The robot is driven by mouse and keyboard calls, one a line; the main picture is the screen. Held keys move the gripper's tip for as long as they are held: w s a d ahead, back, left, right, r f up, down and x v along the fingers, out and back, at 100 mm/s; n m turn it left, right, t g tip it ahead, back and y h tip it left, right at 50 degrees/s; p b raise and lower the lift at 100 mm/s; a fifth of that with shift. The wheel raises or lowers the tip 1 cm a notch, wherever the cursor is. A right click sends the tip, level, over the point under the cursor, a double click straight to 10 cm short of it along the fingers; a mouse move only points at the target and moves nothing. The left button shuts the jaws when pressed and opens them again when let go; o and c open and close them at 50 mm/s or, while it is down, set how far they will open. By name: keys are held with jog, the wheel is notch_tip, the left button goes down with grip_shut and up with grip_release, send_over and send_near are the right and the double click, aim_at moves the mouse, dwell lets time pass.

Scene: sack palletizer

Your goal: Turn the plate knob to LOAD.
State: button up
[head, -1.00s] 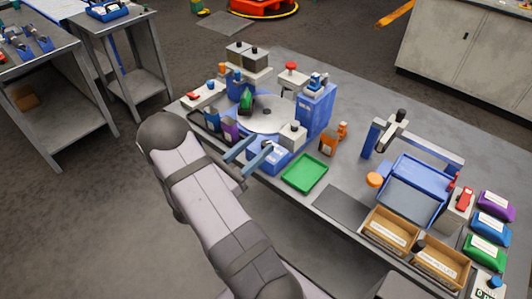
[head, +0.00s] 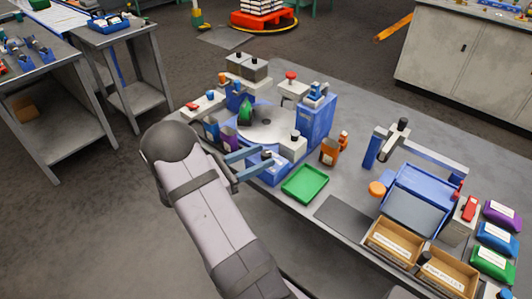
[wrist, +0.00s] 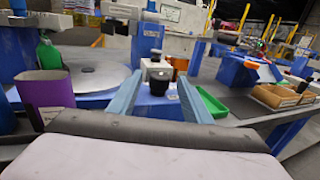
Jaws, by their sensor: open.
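The round grey plate (head: 268,124) lies on a blue base at the left part of the bench; part of it also shows in the wrist view (wrist: 85,78). A black knob (wrist: 159,82) stands on the blue housing (wrist: 160,104) at the plate's near edge. In the head view the knob (head: 267,155) is small and close to the fingertips. My gripper (wrist: 159,76) is open, its two blue fingers on either side of the knob with gaps visible. The head view also shows the gripper (head: 268,156) at the housing. I cannot read the knob's marks or setting.
A white box with a black top (wrist: 157,66) stands just behind the knob. A purple container (wrist: 47,92) is left of the fingers. A green tray (head: 305,183) lies to the right.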

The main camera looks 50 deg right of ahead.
jog(key=shift+x, duration=1.35)
jog(key=c, duration=1.1)
jog(key=shift+o, duration=0.2)
jog(key=shift+n+t+p, duration=0.3)
jog(key=shift+t+p, duration=0.1)
jog(key=shift+t, duration=0.1)
jog(key=n+t, duration=0.1)
jog(key=t, duration=0.1)
jog(key=shift+n+t+h+p, duration=0.35)
jog(key=shift+n+t+h, duration=0.05)
jog(key=shift+n+t, duration=1.7)
jog(key=shift+t, duration=0.9)
